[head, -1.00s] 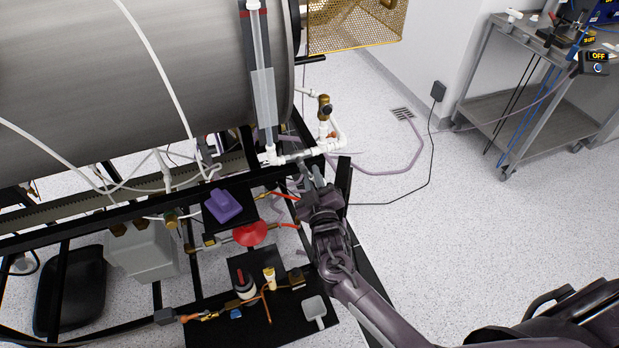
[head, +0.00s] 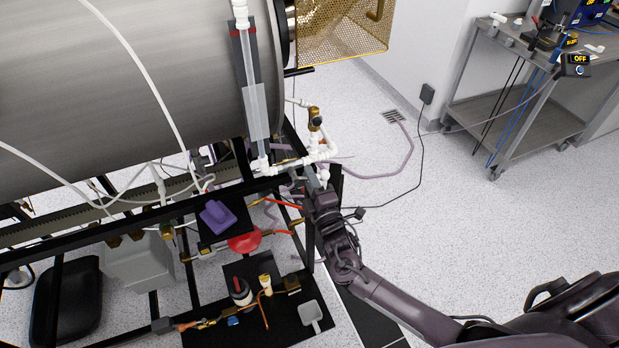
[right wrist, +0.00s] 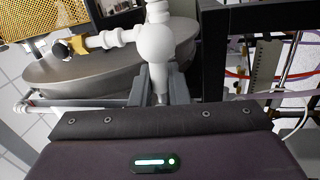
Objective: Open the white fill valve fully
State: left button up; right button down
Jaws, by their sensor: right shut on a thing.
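The white fill valve (right wrist: 155,43) shows in the right wrist view as a rounded white body on white piping, with a white stem or handle pointing down. My right gripper (right wrist: 158,84) is shut on this lower white part, one grey finger on each side. In the head view my right gripper (head: 314,181) is at the corner of the black frame, just below the white piping (head: 292,163). The gripper and frame hide most of the valve there, so I cannot tell how far it is turned. My left gripper is not in view.
The large metal cylinder (head: 120,85) fills the upper left. A black frame (head: 140,213) runs below it, with a purple object (head: 217,217) and red disc (head: 244,241) close to my right arm. A grey cart (head: 535,105) stands at right. Open floor lies between.

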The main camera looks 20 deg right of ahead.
jog(key=shift+r+n, duration=0.2)
jog(key=shift+n, duration=0.6)
jog(key=c, duration=1.5)
grip_release()
jog(key=s, duration=0.2)
jog(key=s+f, duration=0.1)
jog(key=s, duration=0.2)
jog(key=s+b, duration=0.1)
jog(key=s, duration=0.1)
jog(key=shift+s+d+f, duration=0.1)
jog(key=shift+s+f, duration=0.15)
jog(key=shift+s, duration=0.1)
